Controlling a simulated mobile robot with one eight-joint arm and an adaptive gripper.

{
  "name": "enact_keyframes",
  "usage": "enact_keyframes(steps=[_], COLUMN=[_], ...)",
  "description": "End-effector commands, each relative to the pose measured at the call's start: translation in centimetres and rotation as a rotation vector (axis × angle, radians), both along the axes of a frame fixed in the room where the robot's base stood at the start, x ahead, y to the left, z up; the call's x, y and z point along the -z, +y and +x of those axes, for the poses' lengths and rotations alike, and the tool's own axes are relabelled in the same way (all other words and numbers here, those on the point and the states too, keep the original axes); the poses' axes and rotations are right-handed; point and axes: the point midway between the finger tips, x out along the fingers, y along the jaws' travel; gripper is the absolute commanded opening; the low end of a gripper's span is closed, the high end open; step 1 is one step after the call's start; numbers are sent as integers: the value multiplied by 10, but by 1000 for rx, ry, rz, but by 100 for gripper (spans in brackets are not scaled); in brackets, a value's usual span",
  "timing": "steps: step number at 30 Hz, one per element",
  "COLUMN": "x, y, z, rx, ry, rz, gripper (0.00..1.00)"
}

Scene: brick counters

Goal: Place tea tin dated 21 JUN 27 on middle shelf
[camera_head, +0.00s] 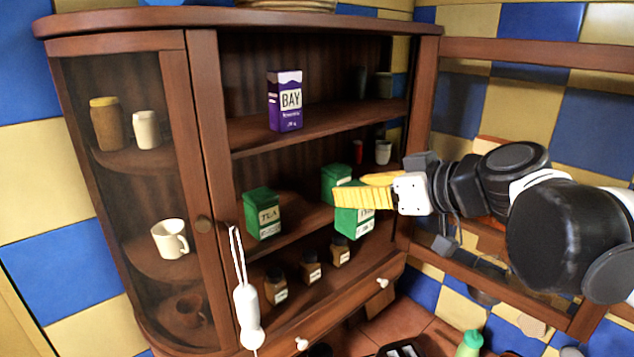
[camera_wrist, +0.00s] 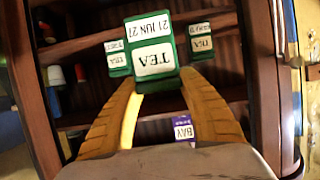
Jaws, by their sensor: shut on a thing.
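My gripper (camera_head: 350,197) is shut on a green tea tin (camera_head: 354,224) with a white label, holding it at the front of the cabinet's middle shelf (camera_head: 300,229). The wrist view, upside down, shows the held tin (camera_wrist: 152,58) between the yellow fingers (camera_wrist: 160,84), its top label reading 21 JUN 27. I cannot tell whether the tin touches the shelf. Two other green tea tins stand on the middle shelf: one at left (camera_head: 262,214), one (camera_head: 337,181) farther right, partly hidden behind the held tin. They show in the wrist view at right (camera_wrist: 201,43) and left (camera_wrist: 118,60).
A purple BAY box (camera_head: 285,101) stands on the shelf above. Several small brown jars (camera_head: 311,267) stand on the shelf below. A white utensil (camera_head: 246,305) hangs in front at left.

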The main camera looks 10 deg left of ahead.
Motion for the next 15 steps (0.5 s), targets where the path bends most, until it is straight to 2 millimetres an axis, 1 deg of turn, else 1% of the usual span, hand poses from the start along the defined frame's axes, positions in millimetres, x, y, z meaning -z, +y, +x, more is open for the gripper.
enact_keyframes(steps=[1, 9, 12, 15], x=[-2, -2, -2, -2], y=[13, 74, 92, 105], z=[11, 64, 81, 93], rx=[-6, -4, -3, -1], ry=[-1, -1, 0, 0], rz=[-1, 1, 0, 0], gripper=[13, 13, 13, 13])
